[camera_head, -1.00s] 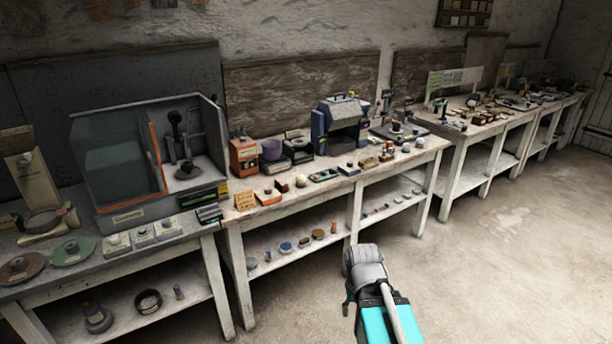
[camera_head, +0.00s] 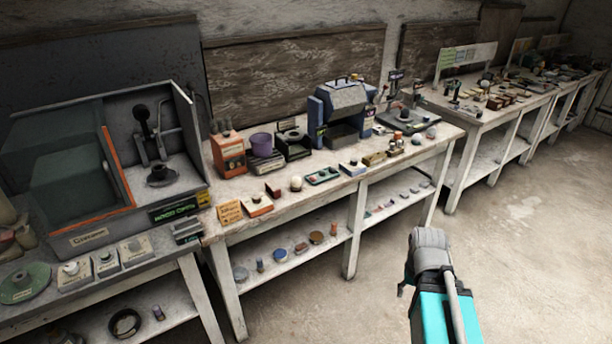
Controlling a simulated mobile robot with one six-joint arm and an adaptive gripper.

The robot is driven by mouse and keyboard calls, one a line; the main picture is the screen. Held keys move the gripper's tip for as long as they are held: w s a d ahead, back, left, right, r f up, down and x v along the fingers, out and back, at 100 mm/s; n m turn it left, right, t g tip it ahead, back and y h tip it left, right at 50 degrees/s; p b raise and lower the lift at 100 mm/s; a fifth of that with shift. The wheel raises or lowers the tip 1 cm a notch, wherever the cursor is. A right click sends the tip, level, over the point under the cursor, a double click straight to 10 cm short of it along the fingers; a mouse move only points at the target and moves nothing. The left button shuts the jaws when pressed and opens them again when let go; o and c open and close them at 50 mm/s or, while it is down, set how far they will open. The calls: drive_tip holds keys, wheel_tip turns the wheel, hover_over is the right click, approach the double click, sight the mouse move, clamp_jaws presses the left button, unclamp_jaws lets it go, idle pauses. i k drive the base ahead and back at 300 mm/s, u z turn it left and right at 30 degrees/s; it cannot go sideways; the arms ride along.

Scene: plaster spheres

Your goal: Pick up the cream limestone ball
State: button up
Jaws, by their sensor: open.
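A small pale cream ball (camera_head: 296,183) sits near the front edge of the middle bench's top, left of a green tray. It looks like the limestone ball, but I cannot read any label. Another pale round piece (camera_head: 255,197) lies on a red-edged block to its left. Part of my arm, grey and turquoise, shows at the lower right over the floor, well apart from the bench. No gripper fingers can be made out.
The middle bench (camera_head: 240,227) also holds an orange box (camera_head: 229,153), a purple pot (camera_head: 262,144) and a blue machine (camera_head: 343,108). A glass-fronted cabinet (camera_head: 75,185) stands at left. Small pieces lie on the lower shelf. The floor (camera_head: 520,235) at right is clear.

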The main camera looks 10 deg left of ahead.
sight(296, 182)
drive_tip(key=u, duration=0.25)
drive_tip(key=i, duration=1)
drive_tip(key=u, duration=0.65)
